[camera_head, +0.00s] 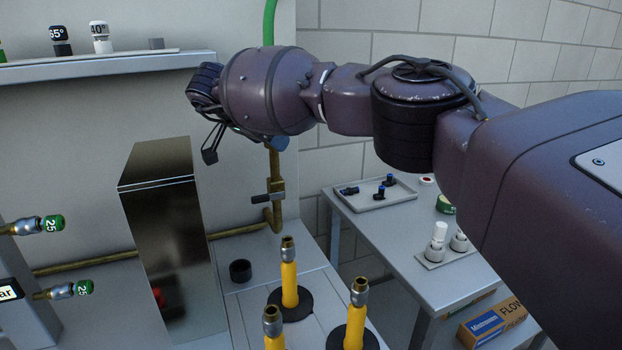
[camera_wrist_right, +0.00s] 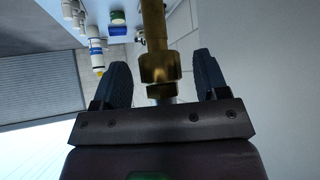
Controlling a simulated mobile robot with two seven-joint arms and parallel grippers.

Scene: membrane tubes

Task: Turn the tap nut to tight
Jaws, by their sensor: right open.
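The brass tap nut (camera_wrist_right: 158,68) shows in the right wrist view at the end of a brass pipe, with a short silvery part below it. In the head view the brass tap pipe (camera_head: 277,172) stands against the back wall, with a small handle lower down; its upper end is hidden by my right gripper. My right gripper (camera_head: 243,148) is open at the tap. In the right wrist view its two dark fingers stand on either side of the nut, with a visible gap on each side. My left gripper is not in view.
A shiny metal box (camera_head: 165,235) stands left of the tap. Several yellow tubes with brass ends (camera_head: 289,275) stand upright in front. A side table at the right holds a tray (camera_head: 398,196) with small dark fittings. A shelf (camera_head: 110,65) runs at the upper left.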

